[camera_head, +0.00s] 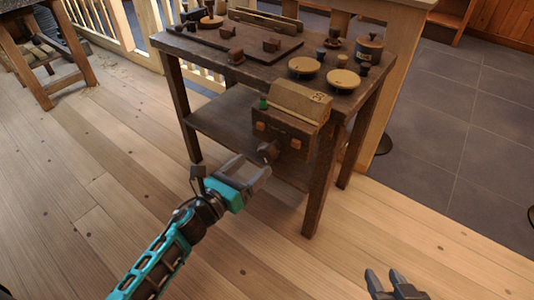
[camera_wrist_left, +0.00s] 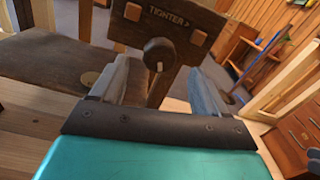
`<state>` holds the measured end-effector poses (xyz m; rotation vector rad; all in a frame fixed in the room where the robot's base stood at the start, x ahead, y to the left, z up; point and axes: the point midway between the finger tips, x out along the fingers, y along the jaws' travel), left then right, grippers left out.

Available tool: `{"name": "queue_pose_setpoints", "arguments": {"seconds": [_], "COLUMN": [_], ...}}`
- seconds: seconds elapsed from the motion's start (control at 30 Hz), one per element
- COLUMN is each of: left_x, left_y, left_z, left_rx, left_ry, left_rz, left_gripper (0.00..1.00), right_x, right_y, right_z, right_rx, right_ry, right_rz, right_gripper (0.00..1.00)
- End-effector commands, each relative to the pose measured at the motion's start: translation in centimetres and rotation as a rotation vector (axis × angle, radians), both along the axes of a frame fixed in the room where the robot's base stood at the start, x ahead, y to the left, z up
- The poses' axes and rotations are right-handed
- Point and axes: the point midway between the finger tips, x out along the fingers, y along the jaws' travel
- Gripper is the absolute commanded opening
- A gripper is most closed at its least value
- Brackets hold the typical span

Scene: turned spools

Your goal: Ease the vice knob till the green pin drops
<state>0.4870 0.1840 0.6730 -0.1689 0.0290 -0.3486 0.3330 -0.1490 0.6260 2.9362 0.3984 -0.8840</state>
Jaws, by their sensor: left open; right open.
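The wooden vice (camera_head: 285,134) is on the front of the dark workbench, with a light block (camera_head: 300,101) at its top. The green pin (camera_head: 263,102) stands upright at the block's left end. The dark vice knob (camera_head: 268,152) sticks out low on the vice front. In the left wrist view the knob (camera_wrist_left: 160,54) shows between my fingers, below the word "TIGHTER" and an arrow. My left gripper (camera_head: 252,170) is open and empty, its fingertips close to the knob; contact cannot be told. My right gripper (camera_head: 386,278) is open and empty, low at the right.
The workbench (camera_head: 200,45) carries shallow dishes (camera_head: 305,66), small dark spools and a board with blocks (camera_head: 272,45). Its front leg (camera_head: 322,185) stands right of the vice. A lower shelf (camera_head: 225,118) lies behind. The wooden floor in front is clear.

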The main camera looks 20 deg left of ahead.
Motion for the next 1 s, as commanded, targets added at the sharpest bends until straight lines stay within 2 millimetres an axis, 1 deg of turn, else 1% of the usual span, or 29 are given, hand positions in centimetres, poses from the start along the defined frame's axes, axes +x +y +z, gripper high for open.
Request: {"name": "queue_pose_setpoints", "arguments": {"seconds": [0.03,0.2,0.3,0.4,0.57,0.8,1.0], "left_x": [1.1,4.0,5.3,6.1,6.7,6.7,6.7], "left_y": [-0.4,-1.5,-1.9,-2.3,-2.5,-2.5,-2.5], "left_z": [0.0,0.0,-0.1,-0.1,0.0,0.0,0.0], "left_rx": [-0.002,-0.002,-0.002,-0.002,-0.003,-0.003,-0.003], "left_ry": [-0.002,0.000,0.000,0.000,0.001,0.001,0.001], "left_rz": [0.000,0.001,0.000,0.000,0.001,0.001,0.001], "left_gripper": [0.75,0.75,0.75,0.75,0.75,0.75,0.56], "right_x": [0.0,-0.1,-0.2,-0.2,-0.3,-0.2,-0.2], "right_y": [0.0,-0.1,-0.1,-0.1,0.0,0.1,0.2], "right_z": [-0.2,-0.6,-0.9,-1.0,-1.1,-0.9,-0.9], "right_rx": [-0.001,-0.001,-0.001,-0.002,-0.001,0.005,0.008], "right_ry": [0.000,0.002,0.005,0.008,0.010,0.010,0.009], "right_rz": [-0.001,-0.001,-0.001,-0.001,-0.001,-0.003,-0.005], "right_gripper": [0.43,0.43,0.43,0.43,0.43,0.43,0.43]}}
